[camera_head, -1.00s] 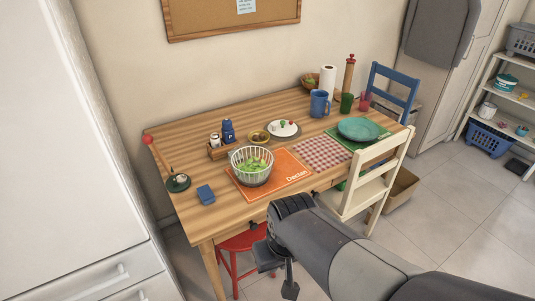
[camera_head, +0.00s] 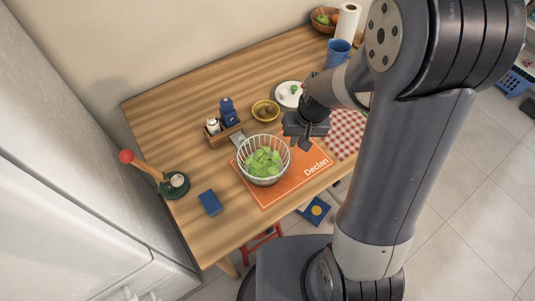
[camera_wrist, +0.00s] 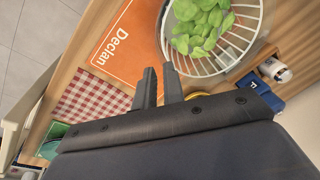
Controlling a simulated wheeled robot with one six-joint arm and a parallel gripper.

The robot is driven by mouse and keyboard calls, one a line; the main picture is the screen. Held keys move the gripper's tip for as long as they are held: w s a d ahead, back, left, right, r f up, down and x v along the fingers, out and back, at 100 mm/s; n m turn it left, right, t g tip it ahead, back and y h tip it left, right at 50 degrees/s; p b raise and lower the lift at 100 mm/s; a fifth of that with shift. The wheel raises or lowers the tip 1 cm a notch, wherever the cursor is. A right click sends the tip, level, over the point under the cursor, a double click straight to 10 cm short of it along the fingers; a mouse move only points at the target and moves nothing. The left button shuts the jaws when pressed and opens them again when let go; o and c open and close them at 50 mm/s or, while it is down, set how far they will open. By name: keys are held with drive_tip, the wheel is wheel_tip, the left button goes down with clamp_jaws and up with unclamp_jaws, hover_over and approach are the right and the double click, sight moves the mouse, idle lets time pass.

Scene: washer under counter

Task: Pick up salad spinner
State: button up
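The salad spinner (camera_head: 263,160) is a round white wire-like basket filled with green leaves. It stands upright on an orange placemat (camera_head: 312,174) marked "Declan". In the wrist view the basket (camera_wrist: 213,62) shows at the upper right, with its near rim just beyond the fingertips. My gripper (camera_head: 304,143) hangs over the table to the right of the basket. In the wrist view my gripper (camera_wrist: 161,70) has a narrow gap between its fingers, with nothing held in it.
A wooden caddy (camera_head: 222,135) with shakers and a yellow bowl (camera_head: 265,111) stand behind the basket. A white plate (camera_head: 290,93) lies behind my gripper. A blue box (camera_head: 210,203) and a green-based item (camera_head: 174,185) stand to the left. The table's front left is mostly bare.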

sight(290, 154)
drive_tip(key=shift+w+a+f+p, duration=0.1)
drive_tip(key=shift+a+f, duration=0.15)
drive_tip(key=shift+f, duration=1.2)
drive_tip(key=shift+a+f+p, duration=0.15)
drive_tip(key=shift+a+f, duration=0.1)
drive_tip(key=shift+f, duration=1.2)
drive_tip(key=shift+w+a+f+p, duration=0.1)
drive_tip(key=shift+a+f, duration=0.15)
drive_tip(key=shift+f, duration=1.2)
clamp_jaws()
drive_tip(key=shift+r, duration=0.15)
